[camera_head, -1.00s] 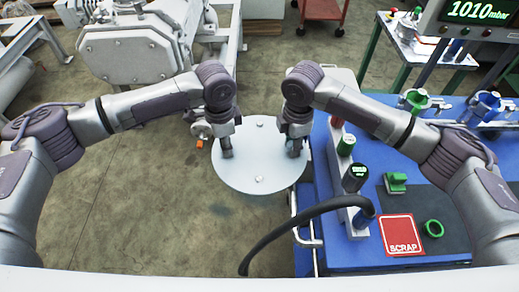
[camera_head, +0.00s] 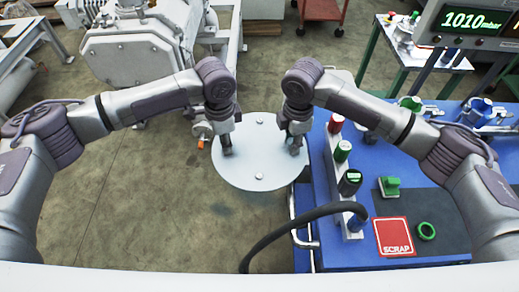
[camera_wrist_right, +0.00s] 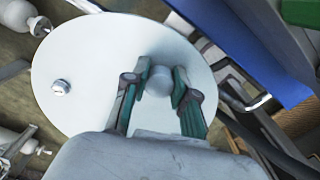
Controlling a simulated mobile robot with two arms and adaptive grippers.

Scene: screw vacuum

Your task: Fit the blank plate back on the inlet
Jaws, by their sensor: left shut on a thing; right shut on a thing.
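The blank plate (camera_head: 258,172) is a round light-grey disc with small knobs, held up in the middle of the head view. My left gripper (camera_head: 226,150) is shut on the plate at its left side. My right gripper (camera_head: 296,146) is shut on it at its right side. In the right wrist view the plate (camera_wrist_right: 100,85) fills the middle, and the fingers of my right gripper (camera_wrist_right: 162,88) are on both sides of a rounded knob. I cannot make out the inlet for certain; a large grey machine (camera_head: 130,55) stands beyond the plate.
A blue workbench (camera_head: 340,255) lies close on the right, with a red SCRAP mat (camera_head: 394,236), a green ring (camera_head: 426,231) and a row of coloured fittings (camera_head: 343,151). A black hose (camera_head: 290,222) arcs over its near left edge.

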